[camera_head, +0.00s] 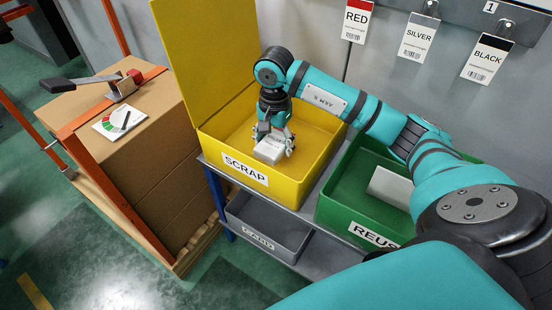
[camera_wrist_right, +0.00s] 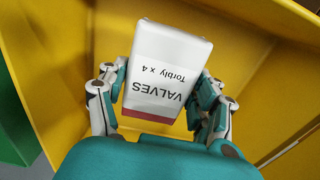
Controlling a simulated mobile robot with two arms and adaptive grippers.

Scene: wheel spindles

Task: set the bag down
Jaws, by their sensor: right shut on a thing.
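A small white bag (camera_head: 270,149) is held in my right gripper (camera_head: 274,140) inside the yellow SCRAP bin (camera_head: 246,169). In the right wrist view the bag (camera_wrist_right: 164,80) reads "VALVES Torbly x 4" and has a dark red band at its lower edge. The fingers of my right gripper (camera_wrist_right: 160,100) are closed on both its sides. Yellow bin walls (camera_wrist_right: 62,60) surround it. I cannot tell whether the bag touches the bin floor. My left gripper does not show.
A green REUSE bin (camera_head: 345,226) with a white item (camera_head: 390,187) in it stands to the right. A grey CARD bin (camera_head: 262,238) sits below. A large cardboard box (camera_head: 135,135) stands on the left. Tags hang on the wall, among them RED (camera_head: 357,22).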

